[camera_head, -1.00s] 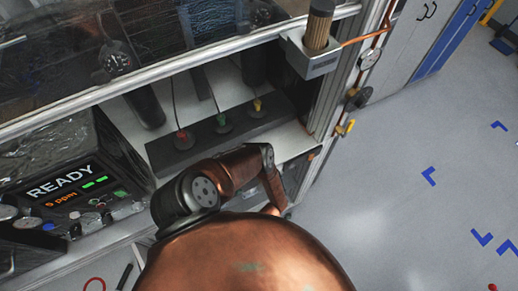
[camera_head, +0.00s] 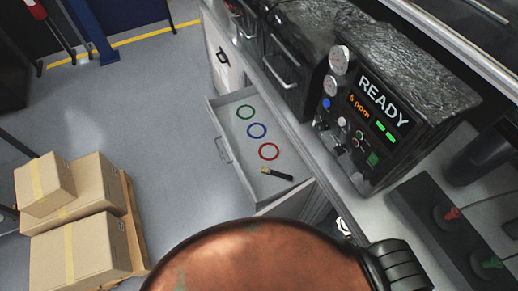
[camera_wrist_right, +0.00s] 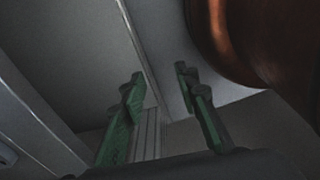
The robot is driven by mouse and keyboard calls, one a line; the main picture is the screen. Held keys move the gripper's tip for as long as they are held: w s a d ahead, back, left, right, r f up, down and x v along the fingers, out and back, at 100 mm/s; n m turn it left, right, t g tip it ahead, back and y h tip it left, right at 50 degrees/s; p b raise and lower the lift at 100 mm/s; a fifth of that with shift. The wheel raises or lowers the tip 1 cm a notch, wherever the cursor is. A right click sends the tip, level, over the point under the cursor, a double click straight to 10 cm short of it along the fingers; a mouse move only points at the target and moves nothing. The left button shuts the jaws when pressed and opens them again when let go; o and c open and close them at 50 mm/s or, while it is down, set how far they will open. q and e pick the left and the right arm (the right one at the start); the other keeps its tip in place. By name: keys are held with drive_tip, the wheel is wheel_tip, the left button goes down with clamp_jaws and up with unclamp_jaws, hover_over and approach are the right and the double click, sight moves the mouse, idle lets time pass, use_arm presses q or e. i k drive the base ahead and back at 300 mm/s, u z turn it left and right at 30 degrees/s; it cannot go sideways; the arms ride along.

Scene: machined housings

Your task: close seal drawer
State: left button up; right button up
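The seal drawer (camera_head: 238,145) is pulled open, out to the left from under the bench, in the head view. Inside lie a green ring (camera_head: 245,112), a blue ring (camera_head: 257,131), a red ring (camera_head: 269,152) and a small brush (camera_head: 278,174). Its handle (camera_head: 223,149) is on the outer front face. My right gripper (camera_wrist_right: 159,75) shows in the right wrist view. Its two green fingers are apart with nothing between them, near grey panel surfaces. I cannot tell how far it is from the drawer. My left gripper is in neither current view.
A black instrument reading READY (camera_head: 383,100) stands on the bench right of the drawer. Cardboard boxes (camera_head: 78,250) sit on a pallet at lower left. Grey floor (camera_head: 130,120) is clear between boxes and drawer. My copper-coloured body part covers the bottom middle.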

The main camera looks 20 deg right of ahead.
sight(262, 189)
drive_tip(key=z, duration=0.3)
drive_tip(key=k, duration=0.95)
drive_tip(key=u, duration=0.15)
